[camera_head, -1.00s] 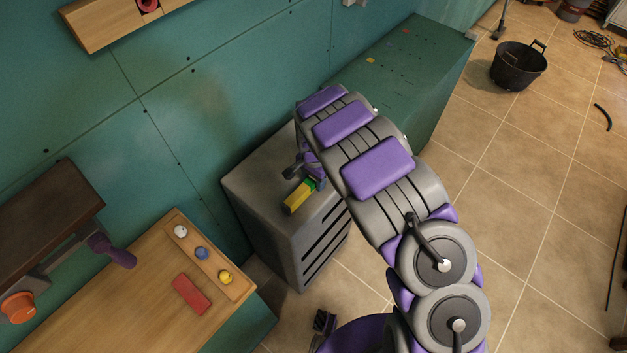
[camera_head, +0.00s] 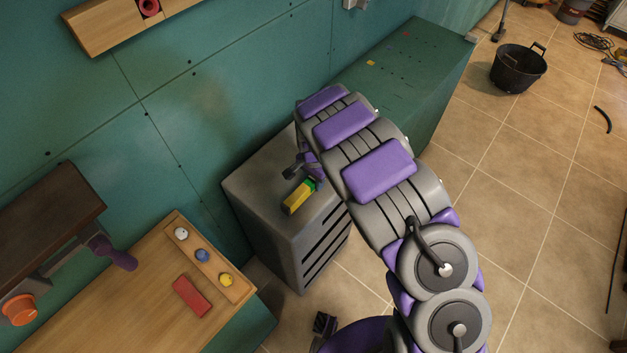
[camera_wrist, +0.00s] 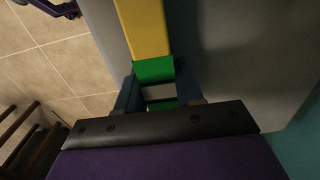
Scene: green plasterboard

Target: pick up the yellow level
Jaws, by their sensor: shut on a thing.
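The yellow level (camera_head: 297,198) has a green part near the gripper and is at the top of the grey cabinet (camera_head: 262,184). In the wrist view the level's yellow length (camera_wrist: 144,28) runs up out of frame, and its green part (camera_wrist: 154,70) lies between the fingers. My gripper (camera_head: 306,170) is shut on the level at the green part. The gripper also shows in the wrist view (camera_wrist: 158,92). The arm hides part of the gripper in the head view. I cannot tell whether the level touches the cabinet top.
A wooden bench (camera_head: 130,290) at the lower left carries a red block (camera_head: 192,296) and white, blue and yellow knobs. A green cabinet (camera_head: 400,65) stands behind my arm. A black bucket (camera_head: 518,68) is on the tiled floor at the upper right. Floor to the right is mostly clear.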

